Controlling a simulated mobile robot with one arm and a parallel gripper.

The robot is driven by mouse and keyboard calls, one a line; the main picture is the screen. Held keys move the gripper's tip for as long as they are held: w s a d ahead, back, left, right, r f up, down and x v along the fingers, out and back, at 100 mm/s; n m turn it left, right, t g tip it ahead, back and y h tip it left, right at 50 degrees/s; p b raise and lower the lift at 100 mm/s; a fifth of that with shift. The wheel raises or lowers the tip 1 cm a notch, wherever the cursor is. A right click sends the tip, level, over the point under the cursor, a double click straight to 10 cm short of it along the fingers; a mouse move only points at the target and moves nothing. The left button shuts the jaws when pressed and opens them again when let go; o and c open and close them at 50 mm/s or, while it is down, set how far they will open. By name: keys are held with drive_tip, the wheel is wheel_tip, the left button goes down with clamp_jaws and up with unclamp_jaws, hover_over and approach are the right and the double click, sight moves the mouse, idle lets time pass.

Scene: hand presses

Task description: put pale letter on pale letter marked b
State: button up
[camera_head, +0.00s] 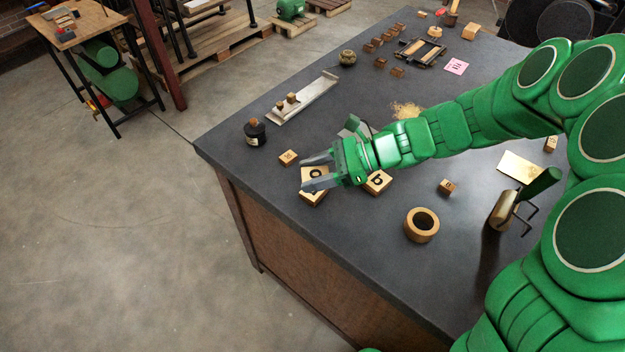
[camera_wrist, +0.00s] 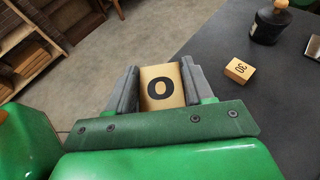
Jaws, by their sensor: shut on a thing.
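My gripper (camera_head: 318,174) is shut on a pale wooden letter block marked with a dark letter like "o" (camera_head: 316,173). In the wrist view this block (camera_wrist: 162,97) sits between the two grey fingers. In the head view a pale block edge shows below it; I cannot tell whether that is the held block's side or another block under it. The pale letter marked b (camera_head: 377,182) lies on the dark table just right of my gripper, partly behind my wrist in the head view. It is not in the wrist view.
A metal composing stick (camera_head: 303,99) lies beyond. A tape ring (camera_head: 422,224), a small block (camera_head: 446,186) and a brass-coloured roller (camera_head: 503,210) are to the right.

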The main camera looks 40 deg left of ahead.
drive_tip(key=shift+w+a+f, duration=0.4)
drive_tip(key=shift+a+f, duration=0.15)
drive_tip(key=shift+f, duration=1.75)
drive_tip(key=shift+f, duration=0.1)
drive_tip(key=o, duration=1)
drive_tip(key=v, duration=1.2)
